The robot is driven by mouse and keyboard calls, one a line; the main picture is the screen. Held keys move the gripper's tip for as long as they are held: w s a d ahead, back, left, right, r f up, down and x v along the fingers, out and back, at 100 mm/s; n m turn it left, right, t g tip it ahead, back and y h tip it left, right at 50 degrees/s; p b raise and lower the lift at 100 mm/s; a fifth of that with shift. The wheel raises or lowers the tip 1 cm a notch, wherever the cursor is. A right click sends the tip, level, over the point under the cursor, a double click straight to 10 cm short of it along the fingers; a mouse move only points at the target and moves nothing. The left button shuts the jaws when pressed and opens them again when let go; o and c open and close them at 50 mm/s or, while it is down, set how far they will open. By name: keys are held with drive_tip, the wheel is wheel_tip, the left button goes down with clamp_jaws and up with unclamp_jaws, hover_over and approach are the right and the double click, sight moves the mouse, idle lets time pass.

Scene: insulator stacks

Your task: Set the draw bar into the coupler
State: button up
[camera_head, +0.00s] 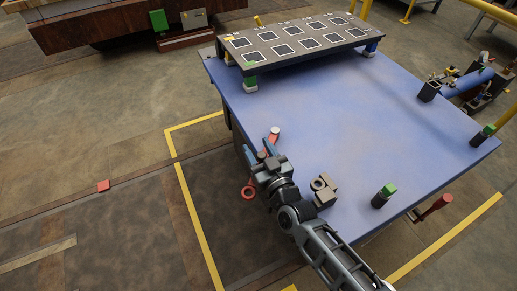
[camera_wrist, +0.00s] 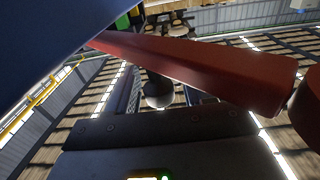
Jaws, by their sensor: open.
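The draw bar appears to be the red bar with a ring end. Its red ring (camera_head: 249,191) shows past the table's left edge in the head view, with more red beside my gripper; my gripper hides the middle. In the wrist view, the long red bar (camera_wrist: 200,68) crosses above and in front of the jaws. My gripper (camera_head: 259,149) is open at the table's left edge, close to the bar. I cannot tell whether the jaws are around it or touching it. The coupler appears to be the dark block with a round opening (camera_head: 323,188), on the table right of my gripper.
The blue table (camera_head: 350,115) has a wide clear middle. A dark rack with square marks (camera_head: 295,42) stands at its back. A red-handled part (camera_head: 434,207) sticks out at the front edge. Dark fittings (camera_head: 463,82) sit at right.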

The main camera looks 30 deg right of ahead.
drive_tip(key=shift+s, duration=0.15)
drive_tip(key=s+p, duration=0.1)
drive_tip(key=s, duration=0.6)
drive_tip(key=shift+s+a, duration=0.25)
drive_tip(key=shift+a, duration=0.1)
drive_tip(key=shift+c, duration=0.3)
